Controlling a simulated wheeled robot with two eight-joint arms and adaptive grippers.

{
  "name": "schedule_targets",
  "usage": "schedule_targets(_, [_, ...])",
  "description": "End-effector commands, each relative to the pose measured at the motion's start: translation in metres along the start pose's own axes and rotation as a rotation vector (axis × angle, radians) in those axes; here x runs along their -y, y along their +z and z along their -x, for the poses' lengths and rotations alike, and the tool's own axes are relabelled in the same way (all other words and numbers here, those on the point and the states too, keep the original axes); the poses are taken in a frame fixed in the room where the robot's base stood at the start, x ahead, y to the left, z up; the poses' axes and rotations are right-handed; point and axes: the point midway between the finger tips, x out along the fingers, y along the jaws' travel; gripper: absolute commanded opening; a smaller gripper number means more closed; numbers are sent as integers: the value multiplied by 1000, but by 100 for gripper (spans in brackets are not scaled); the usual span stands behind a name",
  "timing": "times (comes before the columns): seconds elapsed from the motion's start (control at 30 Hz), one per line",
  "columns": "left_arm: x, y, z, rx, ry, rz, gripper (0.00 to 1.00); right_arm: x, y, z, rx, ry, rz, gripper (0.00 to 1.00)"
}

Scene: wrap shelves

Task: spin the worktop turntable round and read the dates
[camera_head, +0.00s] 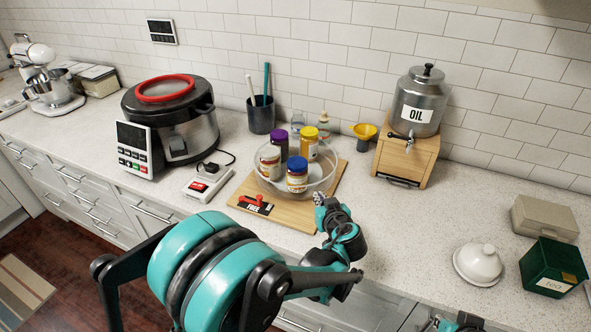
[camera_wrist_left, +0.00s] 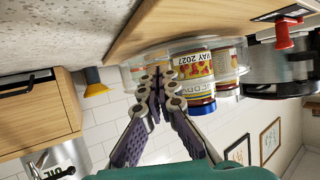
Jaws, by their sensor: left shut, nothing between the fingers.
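The turntable (camera_head: 331,182) is a clear round tray on a wooden board (camera_head: 338,192). It carries a blue-lidded jar (camera_head: 297,182) at the front, a purple-lidded jar (camera_head: 280,140), a yellow-lidded jar (camera_head: 309,145) and a paler-lidded jar (camera_head: 270,166). In the left wrist view, which is upside down, the blue-lidded jar (camera_wrist_left: 195,75) shows a label that seems to read MAY 2027. The other jars' dates are hidden or too small. My left gripper (camera_head: 320,199) is shut and empty at the tray's front right edge; whether it touches is unclear. My right gripper's fingers do not show.
A FREE/red-lever plate (camera_head: 256,205) sits on the board's left front. A steel oil dispenser (camera_head: 417,105) on a wooden stand (camera_head: 404,162) is to the right. A large cooker (camera_head: 172,118) stands left.

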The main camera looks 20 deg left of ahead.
Motion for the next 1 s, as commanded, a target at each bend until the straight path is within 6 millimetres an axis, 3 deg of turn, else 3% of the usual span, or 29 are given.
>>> schedule_targets(1.0, [5, -7, -18, 1, 0, 0, 0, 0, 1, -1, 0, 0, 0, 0])
